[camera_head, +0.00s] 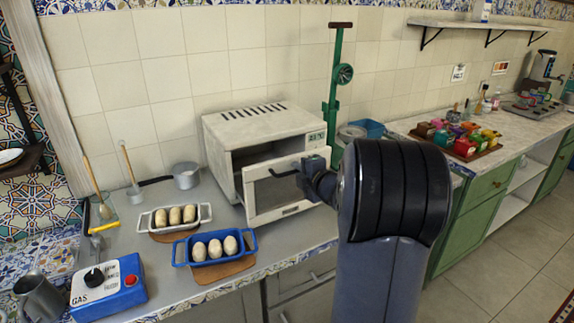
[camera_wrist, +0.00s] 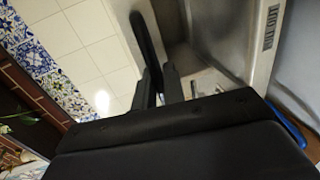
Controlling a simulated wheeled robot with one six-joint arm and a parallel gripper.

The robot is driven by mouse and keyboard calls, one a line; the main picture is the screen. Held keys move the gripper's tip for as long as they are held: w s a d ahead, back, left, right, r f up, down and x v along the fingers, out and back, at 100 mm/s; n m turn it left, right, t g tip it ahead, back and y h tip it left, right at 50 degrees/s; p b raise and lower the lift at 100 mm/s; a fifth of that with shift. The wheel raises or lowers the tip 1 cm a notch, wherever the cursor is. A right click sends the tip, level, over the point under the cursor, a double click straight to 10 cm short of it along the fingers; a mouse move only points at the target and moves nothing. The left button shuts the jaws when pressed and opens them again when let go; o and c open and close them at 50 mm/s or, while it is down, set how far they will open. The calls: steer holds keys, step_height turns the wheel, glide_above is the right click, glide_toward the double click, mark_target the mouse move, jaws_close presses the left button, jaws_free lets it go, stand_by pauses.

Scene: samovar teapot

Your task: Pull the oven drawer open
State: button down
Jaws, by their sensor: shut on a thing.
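The white oven (camera_head: 262,125) stands on the counter against the tiled wall. Its front panel (camera_head: 258,198), with a window and a small label, stands out from the body, with a gap above it showing the dark inside. How far it is out, I cannot tell exactly. My gripper (camera_head: 300,172) is at the front of this panel, shut on its dark handle (camera_head: 284,174). In the wrist view the dark handle bar (camera_wrist: 146,38) runs between my fingers (camera_wrist: 155,82), with the panel (camera_wrist: 262,50) to the right. My arm hides the panel's right part.
A blue tray (camera_head: 178,252) and a white tray (camera_head: 146,220), each with several rolls, stand left of the panel. The blue tray is close to it. A green stand (camera_head: 334,95) is behind the oven's right side.

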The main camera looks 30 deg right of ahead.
steer(key=v, duration=0.2)
steer(key=f+v, duration=0.1)
steer(key=v, duration=0.2)
steer(key=shift+s, duration=0.45)
steer(key=c, duration=1.6)
jaws_free()
steer(key=shift+c, duration=0.2)
steer(key=v, duration=1)
steer(key=shift+s, duration=0.35)
